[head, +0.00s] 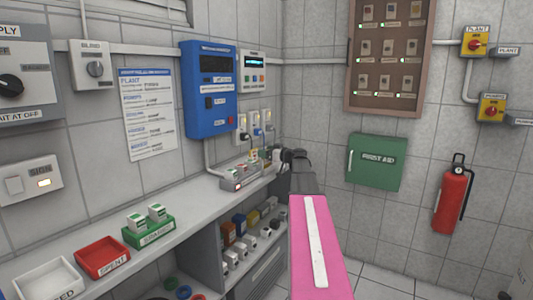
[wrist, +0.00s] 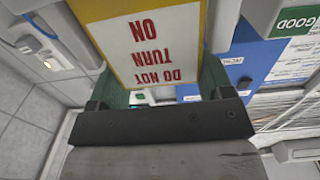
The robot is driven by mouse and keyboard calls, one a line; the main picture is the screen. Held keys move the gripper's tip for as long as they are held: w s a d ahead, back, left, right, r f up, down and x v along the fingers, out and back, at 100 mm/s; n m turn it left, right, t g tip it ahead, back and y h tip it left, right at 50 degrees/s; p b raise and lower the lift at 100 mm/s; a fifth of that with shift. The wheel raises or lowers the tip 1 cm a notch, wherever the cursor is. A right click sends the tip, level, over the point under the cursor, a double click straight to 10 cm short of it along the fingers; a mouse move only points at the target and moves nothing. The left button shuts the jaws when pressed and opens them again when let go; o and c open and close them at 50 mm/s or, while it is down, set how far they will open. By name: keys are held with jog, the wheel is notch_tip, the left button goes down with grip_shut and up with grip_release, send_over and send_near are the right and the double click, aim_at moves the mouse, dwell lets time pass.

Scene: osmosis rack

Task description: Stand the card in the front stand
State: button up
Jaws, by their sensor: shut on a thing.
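A white card (wrist: 152,38) with a yellow border and red words "DO NOT TURN ON" fills the upper middle of the wrist view, upside down there. My gripper (head: 286,158) is shut on it; the dark gripper body crosses the bottom of the wrist view. In the head view the gripper is at the far end of the pink arm, close to the right end of the counter. The card cannot be made out clearly in the head view. I cannot pick out the front stand with certainty; the arm and card hide part of the counter.
On the counter (head: 190,200) stand a green spares tray (head: 150,236) with white blocks, a red spent tray (head: 101,258), a white tray (head: 47,282) and a grey rack (head: 240,180). A blue wall unit (head: 211,110) hangs behind. Shelves below hold several small items.

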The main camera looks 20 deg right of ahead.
jog(key=shift+f, duration=0.15)
jog(key=o, duration=0.9)
jog(key=shift+s+d+r, duration=0.15)
jog(key=shift+s+r, duration=0.05)
jog(key=v, duration=1.1)
jog(key=shift+s+d, duration=0.2)
